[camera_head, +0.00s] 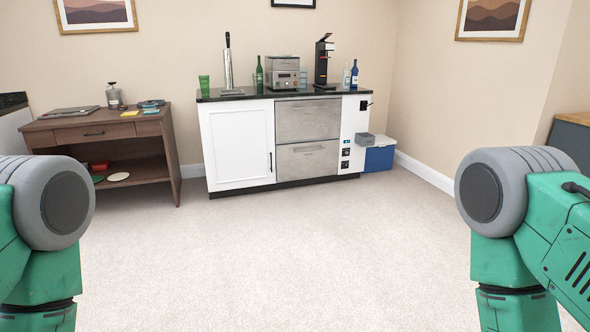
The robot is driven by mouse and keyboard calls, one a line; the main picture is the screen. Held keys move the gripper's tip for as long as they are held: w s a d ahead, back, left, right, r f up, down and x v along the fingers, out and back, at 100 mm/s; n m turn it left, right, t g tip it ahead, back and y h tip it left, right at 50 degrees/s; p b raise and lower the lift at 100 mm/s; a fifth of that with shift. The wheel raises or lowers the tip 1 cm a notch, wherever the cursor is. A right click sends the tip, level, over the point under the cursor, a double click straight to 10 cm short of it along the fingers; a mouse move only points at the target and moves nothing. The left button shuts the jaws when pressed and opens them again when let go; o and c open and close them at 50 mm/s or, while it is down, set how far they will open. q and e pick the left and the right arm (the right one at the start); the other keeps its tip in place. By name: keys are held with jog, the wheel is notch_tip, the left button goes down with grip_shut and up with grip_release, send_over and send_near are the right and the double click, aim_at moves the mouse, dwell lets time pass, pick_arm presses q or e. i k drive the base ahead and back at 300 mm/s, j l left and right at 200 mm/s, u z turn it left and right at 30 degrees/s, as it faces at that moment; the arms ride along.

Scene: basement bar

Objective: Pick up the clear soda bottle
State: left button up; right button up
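A small clear or pale bottle (346,75) stands upright at the right end of the dark counter top (240,95) across the room. It is too small to read a label. A blue bottle (354,74) stands close on its right. A green bottle (260,75) stands farther left on the same counter. Only the green and grey upper links of my two arms show, at the left and right edges. Both grippers are out of view.
The counter also holds a green cup (204,84), a tap tower (228,65), a steel machine (283,73) and a black coffee maker (322,62). A wooden desk (110,131) stands left. A blue cooler (380,154) sits right of the cabinet. The carpet (280,250) between is clear.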

aim_at(345, 72)
jog(key=i, duration=1.4)
jog(key=i+j+z, duration=0.1)
jog(key=i, duration=1.3)
jog(key=i+j, duration=0.15)
jog(key=i, duration=1.25)
jog(key=i+j+z, duration=0.1)
jog(key=i+z, duration=0.2)
jog(key=i, duration=0.15)
jog(key=i+j+z, duration=0.15)
jog(key=i+z, duration=0.15)
jog(key=i+j+z, duration=0.3)
jog(key=i, duration=0.2)
